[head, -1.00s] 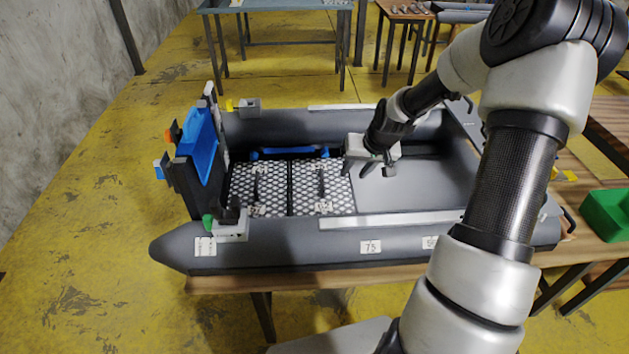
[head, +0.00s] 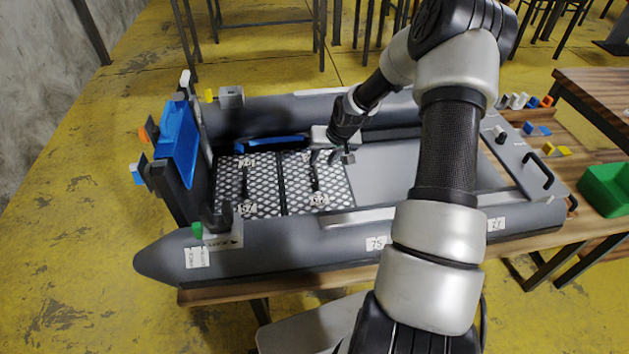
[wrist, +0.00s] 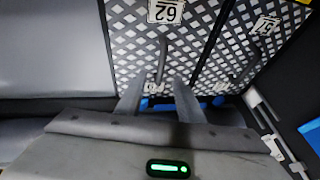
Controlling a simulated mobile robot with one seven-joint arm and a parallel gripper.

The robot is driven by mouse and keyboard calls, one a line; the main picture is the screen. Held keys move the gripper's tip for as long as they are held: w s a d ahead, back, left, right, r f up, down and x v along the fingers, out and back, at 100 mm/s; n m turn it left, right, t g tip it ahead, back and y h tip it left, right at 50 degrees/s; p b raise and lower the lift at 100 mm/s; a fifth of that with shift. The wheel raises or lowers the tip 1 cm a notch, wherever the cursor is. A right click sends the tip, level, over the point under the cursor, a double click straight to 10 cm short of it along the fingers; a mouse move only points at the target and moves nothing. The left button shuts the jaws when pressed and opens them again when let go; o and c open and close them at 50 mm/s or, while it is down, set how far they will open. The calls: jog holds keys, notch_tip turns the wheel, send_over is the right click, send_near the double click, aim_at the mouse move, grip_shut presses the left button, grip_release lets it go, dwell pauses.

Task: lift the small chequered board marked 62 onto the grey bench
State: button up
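Two chequered boards lie side by side in the grey inflatable boat. The board marked 62 (head: 330,193) is the right one, beside the plain grey floor; its label and dark upright handle show in the wrist view (wrist: 125,45). My gripper (head: 322,157) hangs over this board's far edge, empty. In the wrist view its two fingers (wrist: 157,82) are apart, pointing toward the handle, with no clear contact. At the top of the head view I see only the legs and bar of a grey bench (head: 265,22); its top is out of frame.
The other chequered board (head: 250,185) lies left of it. The boat's side tube (head: 300,245) rises in front, and a blue panel (head: 178,145) stands at the left end. A blue bar (head: 270,143) lies behind the boards. A green bin (head: 605,188) is at right.

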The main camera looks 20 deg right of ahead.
aim_at(315, 168)
jog(key=shift+b+x, duration=0.7)
jog(key=shift+x, duration=2.9)
jog(key=shift+w+a+r, duration=0.1)
grip_shut()
